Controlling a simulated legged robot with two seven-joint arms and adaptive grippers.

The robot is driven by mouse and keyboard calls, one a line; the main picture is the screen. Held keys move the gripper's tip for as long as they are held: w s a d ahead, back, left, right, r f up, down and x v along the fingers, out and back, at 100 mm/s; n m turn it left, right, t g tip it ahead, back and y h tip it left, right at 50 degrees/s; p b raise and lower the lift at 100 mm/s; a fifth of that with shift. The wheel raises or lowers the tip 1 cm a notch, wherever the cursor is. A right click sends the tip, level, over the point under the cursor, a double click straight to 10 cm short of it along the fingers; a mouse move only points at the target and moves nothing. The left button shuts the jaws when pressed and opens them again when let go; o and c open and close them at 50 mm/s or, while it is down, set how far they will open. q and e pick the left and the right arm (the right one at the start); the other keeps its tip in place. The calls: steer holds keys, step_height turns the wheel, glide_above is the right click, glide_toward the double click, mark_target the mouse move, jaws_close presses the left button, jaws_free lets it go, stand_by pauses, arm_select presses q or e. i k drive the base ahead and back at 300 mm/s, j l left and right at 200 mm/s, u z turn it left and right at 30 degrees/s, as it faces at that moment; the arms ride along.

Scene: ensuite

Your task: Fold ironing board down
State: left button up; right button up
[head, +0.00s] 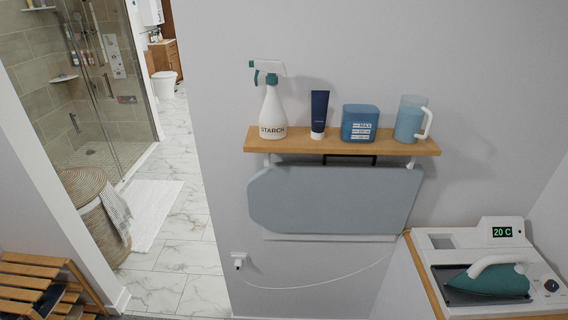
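The ironing board (335,200) is a grey-blue panel with a cut-cornered left end. It is on the wall just below a wooden shelf, with its broad face towards me, and looks flat against the wall. A pale strip (328,238) runs along its lower edge, and a dark bracket (368,160) shows above its top edge. Its hinges and back are hidden. Neither of my grippers is in view.
The wooden shelf (340,145) holds a starch spray bottle (272,110), a dark blue tube (319,113), a blue box (360,124) and a jug (409,120). A green iron (490,281) sits on its station at right. A cord runs to a wall plug (239,261).

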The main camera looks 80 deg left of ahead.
mark_target(324, 196)
steer(key=u, duration=2.05)
